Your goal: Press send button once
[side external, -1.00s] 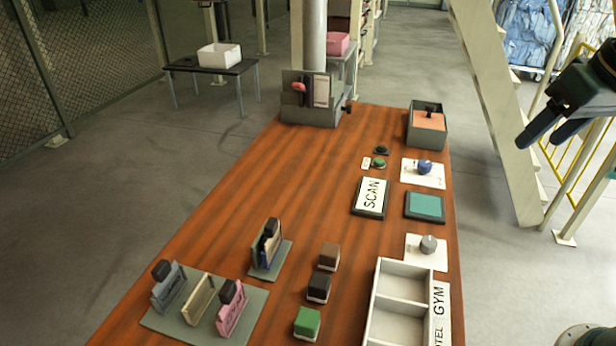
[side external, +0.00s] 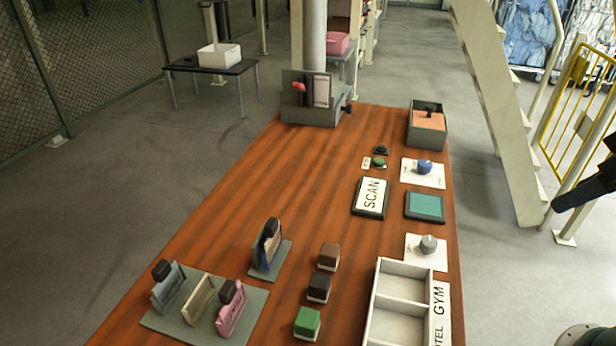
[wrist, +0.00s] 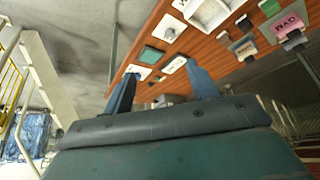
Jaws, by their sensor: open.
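A small round green button (side external: 379,162) sits on the wooden table beside a small white label (side external: 367,163), whose print is too small to read. I cannot confirm that it is the send button. A low black piece (side external: 381,150) sits just behind it. My gripper (wrist: 162,87) shows in the wrist view with two blue-grey fingers spread apart and nothing between them. In the side view only a dark part of it shows at the right edge, off the table and well away from the green button.
On the table (side external: 235,215) are a SCAN pad (side external: 370,197), a teal pad (side external: 425,206), a blue knob (side external: 424,167), a grey knob (side external: 428,244), a white divided tray (side external: 403,286), several blocks and small bags on stands. A grey open box (side external: 427,124) stands at the far right corner.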

